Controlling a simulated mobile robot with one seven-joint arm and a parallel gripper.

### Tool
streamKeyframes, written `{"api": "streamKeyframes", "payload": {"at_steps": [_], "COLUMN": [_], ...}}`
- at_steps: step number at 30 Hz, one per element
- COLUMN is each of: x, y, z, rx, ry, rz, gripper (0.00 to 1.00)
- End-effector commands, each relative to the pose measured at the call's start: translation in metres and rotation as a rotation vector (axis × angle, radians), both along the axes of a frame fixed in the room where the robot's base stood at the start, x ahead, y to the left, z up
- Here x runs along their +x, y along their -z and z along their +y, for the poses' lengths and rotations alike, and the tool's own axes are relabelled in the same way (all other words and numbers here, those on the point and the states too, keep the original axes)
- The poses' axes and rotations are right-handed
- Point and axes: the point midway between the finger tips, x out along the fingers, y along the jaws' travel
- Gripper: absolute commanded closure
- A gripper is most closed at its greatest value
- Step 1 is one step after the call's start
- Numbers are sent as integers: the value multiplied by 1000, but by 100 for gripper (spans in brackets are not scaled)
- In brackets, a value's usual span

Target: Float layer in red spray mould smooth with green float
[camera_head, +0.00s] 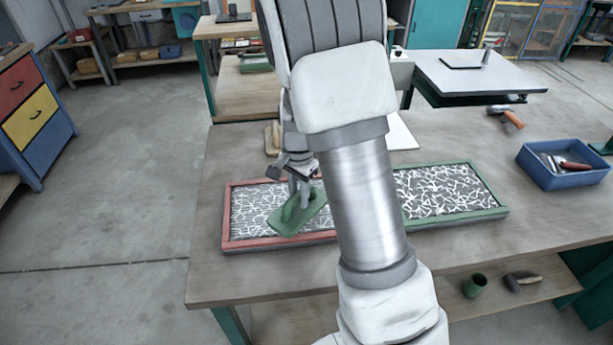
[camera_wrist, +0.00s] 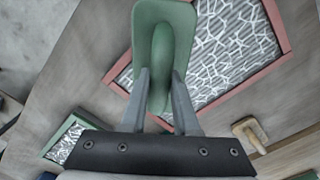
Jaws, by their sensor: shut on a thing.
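The red spray mould (camera_head: 262,243) lies on the bench at the left, a shallow red frame holding a layer of tangled white fibres on grey. It also shows in the wrist view (camera_wrist: 276,26). My gripper (camera_head: 301,183) is shut on the handle of the green float (camera_head: 303,216). The float (camera_wrist: 180,18) is over the front part of the red mould, turned at an angle to its frame. I cannot tell whether its plate touches the layer. My arm hides the right end of the red mould.
A green mould (camera_head: 465,214) with a similar layer lies to the right. Behind the red mould is a wooden float (camera_wrist: 250,134). A blue tray (camera_head: 560,178) of tools and a hammer (camera_head: 510,117) are at the right. The bench front is clear.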

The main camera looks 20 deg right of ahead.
Motion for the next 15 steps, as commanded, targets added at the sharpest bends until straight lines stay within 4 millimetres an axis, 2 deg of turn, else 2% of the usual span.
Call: {"api": "streamKeyframes", "payload": {"at_steps": [1,9,15], "x": [2,10,13], "y": [-6,-13,-13], "z": [-3,-18,-24], "rx": [-1,-4,-6], "ry": [82,501,680], "rz": [1,1,1], "gripper": [100,100,100]}}
